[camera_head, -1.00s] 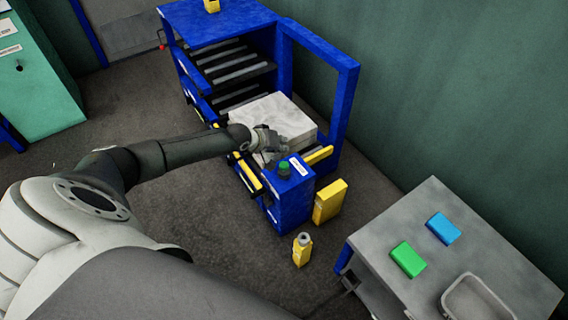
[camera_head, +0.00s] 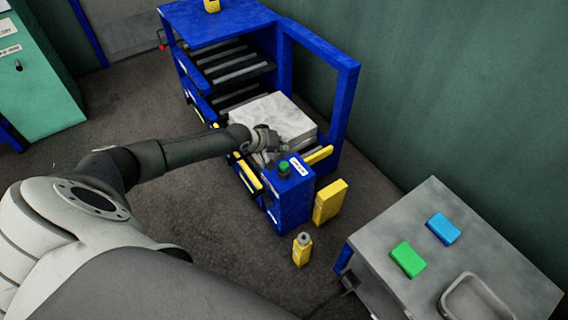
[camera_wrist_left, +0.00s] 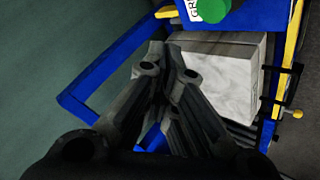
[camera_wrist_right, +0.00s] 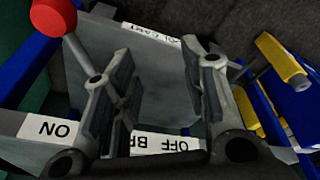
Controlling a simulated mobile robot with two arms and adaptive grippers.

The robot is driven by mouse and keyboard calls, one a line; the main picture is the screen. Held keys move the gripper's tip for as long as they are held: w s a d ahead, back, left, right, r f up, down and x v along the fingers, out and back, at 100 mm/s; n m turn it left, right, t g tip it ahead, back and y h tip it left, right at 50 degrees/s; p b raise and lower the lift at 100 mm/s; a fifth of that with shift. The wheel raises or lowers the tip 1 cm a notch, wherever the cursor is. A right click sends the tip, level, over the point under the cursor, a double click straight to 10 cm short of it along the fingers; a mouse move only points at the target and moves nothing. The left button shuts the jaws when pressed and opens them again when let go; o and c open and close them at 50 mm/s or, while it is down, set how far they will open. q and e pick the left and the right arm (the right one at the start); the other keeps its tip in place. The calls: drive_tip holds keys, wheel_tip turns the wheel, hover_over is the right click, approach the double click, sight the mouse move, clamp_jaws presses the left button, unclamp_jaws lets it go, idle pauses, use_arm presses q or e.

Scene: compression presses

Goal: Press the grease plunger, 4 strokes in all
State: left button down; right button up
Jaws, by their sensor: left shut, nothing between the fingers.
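The grease plunger, a green round cap (camera_head: 284,167), stands on top of a blue box (camera_head: 290,190) with a white label at the front of the blue press. It also shows at the top edge of the left wrist view (camera_wrist_left: 214,14), beside a partly cut-off label. My left gripper (camera_head: 273,147) is shut and empty, just behind the cap and near the pale block. Its closed fingers (camera_wrist_left: 170,62) fill the middle of the left wrist view, apart from the cap. My right gripper (camera_wrist_right: 160,75) is open and empty; the head view does not show it.
A pale block (camera_head: 283,118) sits in the blue press frame (camera_head: 345,105). Yellow containers (camera_head: 329,202) stand on the floor beside the box. A grey table (camera_head: 395,220) is at the right. In the right wrist view, a red knob (camera_wrist_right: 53,17) is near ON and OFF labels.

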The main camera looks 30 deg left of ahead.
idle(0.4)
use_arm(q)
drive_tip(key=shift+m, duration=0.4)
drive_tip(key=shift+s+d+r+m+h+b, duration=0.15)
drive_tip(key=shift+d+r+m+b, duration=0.35)
drive_tip(key=shift+m, duration=2.55)
drive_tip(key=shift+d+r+m+h+b, duration=0.15)
drive_tip(key=shift+r+m+b, duration=0.65)
drive_tip(key=shift+m, duration=2.3)
drive_tip(key=shift+s+d+r+m+h+b, duration=0.1)
drive_tip(key=shift+d+r+m+b, duration=0.4)
drive_tip(key=shift+m, duration=2.55)
use_arm(e)
drive_tip(key=w+v, duration=0.2)
drive_tip(key=v, duration=1.1)
drive_tip(key=shift+r+t, duration=0.4)
drive_tip(key=shift+r, duration=0.2)
use_arm(q)
drive_tip(key=shift+a, duration=0.15)
use_arm(e)
drive_tip(key=shift+d+f, duration=0.1)
drive_tip(key=shift+d, duration=0.05)
